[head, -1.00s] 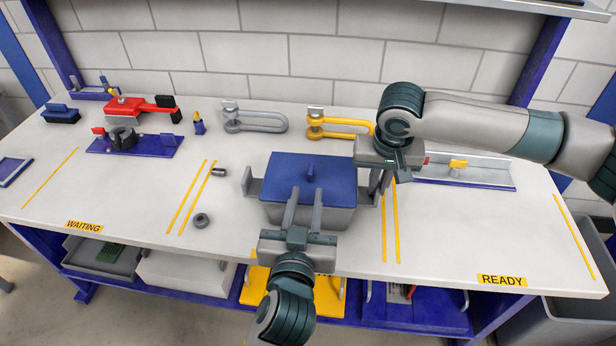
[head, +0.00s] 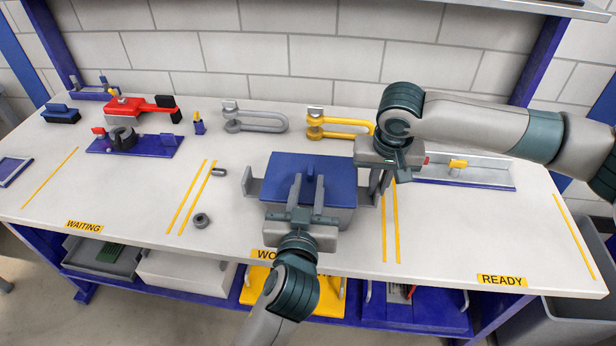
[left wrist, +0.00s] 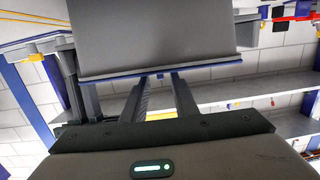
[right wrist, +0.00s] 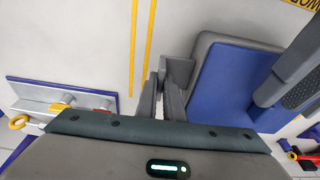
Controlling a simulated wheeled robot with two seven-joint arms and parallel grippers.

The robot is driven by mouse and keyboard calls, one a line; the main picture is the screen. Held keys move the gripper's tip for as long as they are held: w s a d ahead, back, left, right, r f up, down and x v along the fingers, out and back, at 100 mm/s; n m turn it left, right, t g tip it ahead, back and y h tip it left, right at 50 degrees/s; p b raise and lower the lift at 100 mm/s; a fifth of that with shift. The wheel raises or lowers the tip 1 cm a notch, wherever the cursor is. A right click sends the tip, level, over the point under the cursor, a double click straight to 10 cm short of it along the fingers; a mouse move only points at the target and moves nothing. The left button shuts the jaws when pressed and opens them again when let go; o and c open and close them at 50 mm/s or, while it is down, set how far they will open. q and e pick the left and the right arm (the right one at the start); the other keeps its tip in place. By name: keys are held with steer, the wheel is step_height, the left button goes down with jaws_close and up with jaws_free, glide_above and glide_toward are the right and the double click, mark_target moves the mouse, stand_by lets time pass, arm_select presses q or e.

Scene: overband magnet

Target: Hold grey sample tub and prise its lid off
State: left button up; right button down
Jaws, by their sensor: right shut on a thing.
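The grey sample tub (head: 345,217) stands on the bench with its blue lid (head: 340,172) seated on top. A blue upright tab (head: 311,168) rises from the lid. My right gripper (head: 378,190) is shut on the tub's right side lug (right wrist: 178,70). My left gripper (head: 309,182) comes from the front, its fingers reaching over the lid on either side of the tab; it looks open, with a gap between the fingers. In the left wrist view the grey tub wall (left wrist: 150,35) and blue lid edge (left wrist: 215,64) lie just beyond the left fingers (left wrist: 160,85).
A grey shackle (head: 255,122) and a yellow shackle (head: 340,123) lie behind the tub. A dark nut (head: 201,220) and small cylinder (head: 219,172) lie to its left. A blue fixture (head: 155,146) stands further left. The bench's right front is clear.

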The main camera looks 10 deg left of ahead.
mark_target(310, 170)
arm_select(q)
steer(key=shift+w+a+f, duration=0.1)
steer(key=shift+w, duration=1.15)
steer(key=shift+w+f, duration=0.1)
steer(key=shift+w, duration=1.1)
jaws_close()
steer(key=shift+r, duration=0.2)
steer(key=shift+r, duration=1.4)
